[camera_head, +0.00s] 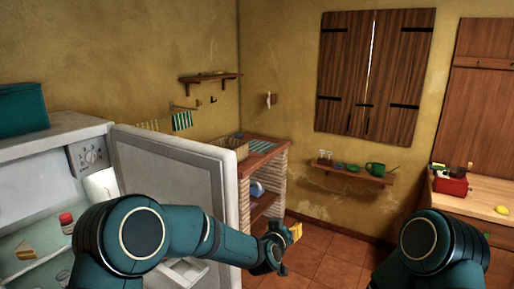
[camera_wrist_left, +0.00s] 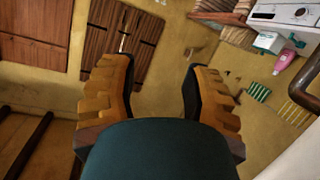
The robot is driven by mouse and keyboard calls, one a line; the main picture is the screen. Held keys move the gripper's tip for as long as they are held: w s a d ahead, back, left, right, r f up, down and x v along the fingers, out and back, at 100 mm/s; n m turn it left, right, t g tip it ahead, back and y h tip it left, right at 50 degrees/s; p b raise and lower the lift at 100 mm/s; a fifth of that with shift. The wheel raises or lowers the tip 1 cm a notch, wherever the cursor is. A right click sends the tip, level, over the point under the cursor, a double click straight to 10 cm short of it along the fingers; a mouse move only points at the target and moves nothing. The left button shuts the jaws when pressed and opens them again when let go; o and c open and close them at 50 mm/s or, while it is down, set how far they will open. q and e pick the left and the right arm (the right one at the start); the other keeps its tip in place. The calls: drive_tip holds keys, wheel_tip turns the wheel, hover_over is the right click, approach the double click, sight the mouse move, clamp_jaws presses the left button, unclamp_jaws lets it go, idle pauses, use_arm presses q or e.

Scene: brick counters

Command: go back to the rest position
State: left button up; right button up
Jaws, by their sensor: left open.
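My left gripper (camera_head: 283,241) is at the end of the left arm, which reaches across in front of the open fridge door (camera_head: 175,185). In the left wrist view its two orange-padded fingers (camera_wrist_left: 160,95) stand wide apart with nothing between them. The wall and the shuttered window (camera_wrist_left: 122,45) show beyond the fingers. At the lower right of the head view a rounded teal part of my right arm (camera_head: 432,245) shows, but the right gripper is out of view.
The open fridge (camera_head: 50,150) stands at the left, with a red-capped jar (camera_head: 66,222) inside. A brick counter (camera_head: 245,185) is behind its door. A wall shelf (camera_head: 355,173) holds a green mug (camera_head: 375,168). A red box (camera_head: 450,184) sits on the right counter. Tiled floor (camera_head: 325,250) lies clear between.

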use_arm(q)
drive_tip(key=s+a+f+n+g+b, duration=0.1)
drive_tip(key=s+a+f+g, duration=0.1)
drive_tip(key=s+a+f, duration=0.4)
drive_tip(key=s+a+f+g+y+b, duration=0.15)
drive_tip(key=s+f, duration=0.25)
drive_tip(key=f, duration=0.5)
drive_tip(key=s+a+f+n+g+b, duration=0.1)
drive_tip(key=s+a+f+g, duration=0.3)
drive_tip(key=f, duration=0.3)
drive_tip(key=s+a+f+g+b, duration=0.1)
drive_tip(key=s+a+f, duration=0.1)
drive_tip(key=s, duration=0.4)
drive_tip(key=s+a+f+n+g+b, duration=0.1)
drive_tip(key=s+a+f, duration=0.2)
drive_tip(key=s+f, duration=0.2)
drive_tip(key=s+a+f+n+g, duration=0.1)
drive_tip(key=s+a+f+g, duration=0.1)
drive_tip(key=s, duration=0.7)
drive_tip(key=shift+s+a+f+b, duration=0.3)
drive_tip(key=shift+f+b, duration=0.1)
drive_tip(key=shift+f, duration=0.45)
use_arm(e)
drive_tip(key=w+d+f+m+h, duration=0.1)
drive_tip(key=d+f+m, duration=0.1)
drive_tip(key=d+f, duration=0.3)
wheel_tip(320, 180, down, 3)
drive_tip(key=shift+r, duration=0.1)
use_arm(q)
drive_tip(key=shift+y, duration=0.25)
